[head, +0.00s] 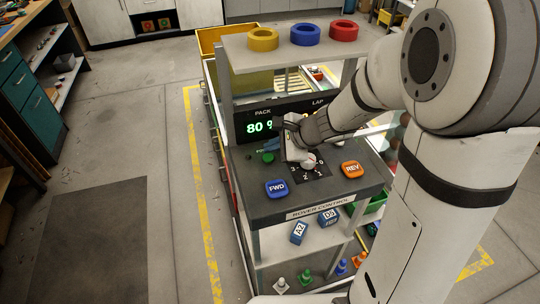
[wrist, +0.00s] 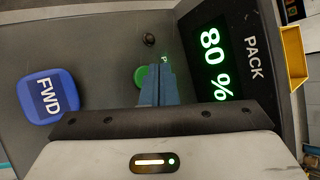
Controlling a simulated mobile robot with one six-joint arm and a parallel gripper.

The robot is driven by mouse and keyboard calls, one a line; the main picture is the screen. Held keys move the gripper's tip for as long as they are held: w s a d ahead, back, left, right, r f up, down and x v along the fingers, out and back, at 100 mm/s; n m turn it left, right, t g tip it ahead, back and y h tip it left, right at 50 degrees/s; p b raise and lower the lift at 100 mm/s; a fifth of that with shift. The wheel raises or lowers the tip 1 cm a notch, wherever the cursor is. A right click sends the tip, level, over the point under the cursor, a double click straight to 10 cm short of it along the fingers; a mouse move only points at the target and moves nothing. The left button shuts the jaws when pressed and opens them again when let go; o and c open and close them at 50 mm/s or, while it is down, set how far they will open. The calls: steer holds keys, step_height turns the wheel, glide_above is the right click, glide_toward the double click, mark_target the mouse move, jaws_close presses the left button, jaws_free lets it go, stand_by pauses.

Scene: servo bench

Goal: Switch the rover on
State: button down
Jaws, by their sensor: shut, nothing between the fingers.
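The rover control bench (head: 258,208) has a dark top with a lit PACK display (head: 258,127) reading 80 % in green. A round green button (head: 268,157) sits on the top in front of the display; in the wrist view the green button (wrist: 140,76) is partly hidden by my fingers. My gripper (head: 268,144) is shut and empty, its blue fingertips (wrist: 160,68) beside the green button in that view. I cannot tell whether they touch it. Green lettering starting with P shows by the fingertips, mostly hidden.
A blue FWD button (head: 276,188) and an orange REV button (head: 352,169) flank a numbered dial with a pale knob (head: 308,162). A small dark round part (wrist: 149,40) shows in the wrist view. A shelf (head: 280,55) with coloured rings overhangs the back.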

mark_target(272, 158)
steer(key=shift+f, duration=0.2)
stand_by(0.5)
steer(key=shift+f+b, duration=0.3)
steer(key=shift+b, duration=0.35)
steer(key=shift+f+b, duration=0.5)
steer(key=shift+b, duration=0.05)
stand_by(0.3)
steer(key=shift+r, duration=0.2)
steer(key=shift+r+p, duration=0.7)
steer(key=shift+r, duration=0.1)
step_height(272, 158, up, 6)
steer(key=p, duration=0.4)
stand_by(0.4)
